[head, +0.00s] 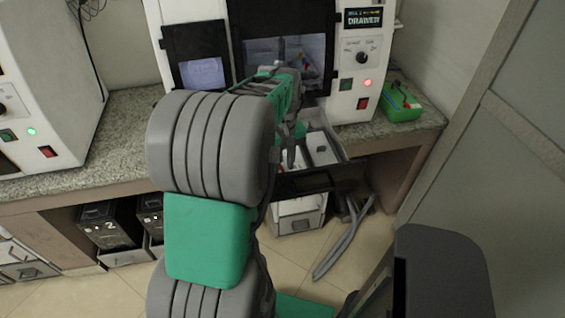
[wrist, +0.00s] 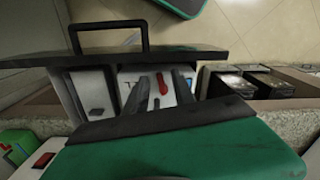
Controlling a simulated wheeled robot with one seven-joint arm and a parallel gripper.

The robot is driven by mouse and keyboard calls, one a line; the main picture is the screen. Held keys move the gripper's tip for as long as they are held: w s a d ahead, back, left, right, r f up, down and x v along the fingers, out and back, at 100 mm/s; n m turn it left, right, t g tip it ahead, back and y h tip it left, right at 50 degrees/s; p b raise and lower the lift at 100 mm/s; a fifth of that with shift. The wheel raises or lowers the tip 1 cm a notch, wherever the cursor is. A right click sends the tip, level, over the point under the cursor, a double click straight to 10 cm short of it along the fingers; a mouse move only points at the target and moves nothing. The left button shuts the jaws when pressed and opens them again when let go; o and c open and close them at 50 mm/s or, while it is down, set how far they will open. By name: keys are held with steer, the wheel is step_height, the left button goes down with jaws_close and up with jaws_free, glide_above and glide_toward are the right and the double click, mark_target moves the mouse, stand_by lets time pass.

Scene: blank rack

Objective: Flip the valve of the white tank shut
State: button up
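In the wrist view a white tank-like block (wrist: 129,76) sits in the pulled-out drawer (wrist: 150,52), with a red lever (wrist: 160,84) on it, taken as its valve. My gripper (wrist: 160,90) points down at this block. Its two dark fingers are apart, with the red lever showing between their tips; I cannot tell whether they touch it. In the head view my gripper (head: 291,150) is over the left part of the open drawer (head: 335,152) and hides most of the white block there.
The drawer belongs to a white machine (head: 353,100) on the granite counter (head: 100,145). A green box (head: 402,108) stands right of it, another white machine (head: 45,95) at the left. Black boxes (head: 105,225) and grey hoses (head: 343,242) are below. A grey panel (head: 490,150) bounds the right.

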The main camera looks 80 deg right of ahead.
steer(key=shift+f, duration=0.1)
jaws_close()
stand_by(0.6)
